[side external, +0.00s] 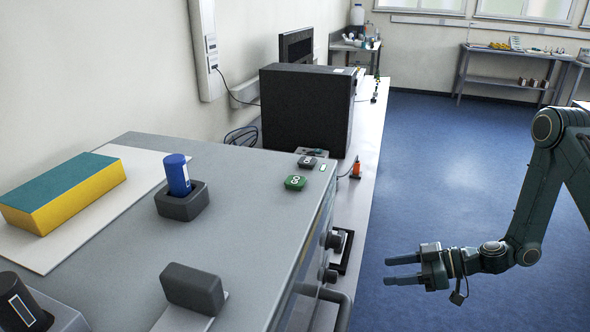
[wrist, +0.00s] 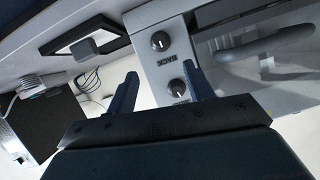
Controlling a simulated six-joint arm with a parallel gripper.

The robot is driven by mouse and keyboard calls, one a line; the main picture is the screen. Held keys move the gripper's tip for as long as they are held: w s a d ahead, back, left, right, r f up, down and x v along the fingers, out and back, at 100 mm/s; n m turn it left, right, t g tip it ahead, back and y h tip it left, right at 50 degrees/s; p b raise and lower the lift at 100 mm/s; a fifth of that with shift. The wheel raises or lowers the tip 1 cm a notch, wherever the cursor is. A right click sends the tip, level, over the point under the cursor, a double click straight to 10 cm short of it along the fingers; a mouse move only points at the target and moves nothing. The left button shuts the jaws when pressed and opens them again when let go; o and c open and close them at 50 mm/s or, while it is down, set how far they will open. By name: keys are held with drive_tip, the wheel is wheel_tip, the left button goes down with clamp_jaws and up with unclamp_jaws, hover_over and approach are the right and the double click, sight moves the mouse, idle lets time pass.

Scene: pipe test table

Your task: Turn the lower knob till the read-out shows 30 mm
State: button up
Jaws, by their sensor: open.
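The lower knob (side external: 329,276) is a dark round knob on the grey machine's front panel, below the upper knob (side external: 333,240). The wrist view is upside down, so the lower knob (wrist: 160,41) appears above the upper knob (wrist: 178,87) there. Both have pale pointer marks; the label by the lower one seems to read "BACK". My gripper (side external: 388,271) is open and empty, right of the panel, its fingers pointing at it with a gap between. In the wrist view my gripper (wrist: 160,69) has a finger near the upper knob. I see no legible millimetre read-out.
A grey bar handle (side external: 338,300) juts from the machine's front, also in the wrist view (wrist: 285,45). A black-framed tray (side external: 344,252) lies beside the knobs. Floor around the arm is clear.

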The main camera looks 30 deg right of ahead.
sight(331, 276)
drive_tip(key=shift+w, duration=0.1)
drive_tip(key=shift+x, duration=6.85)
drive_tip(key=shift+f, duration=0.1)
drive_tip(key=shift+c, duration=0.2)
drive_tip(key=c, duration=0.9)
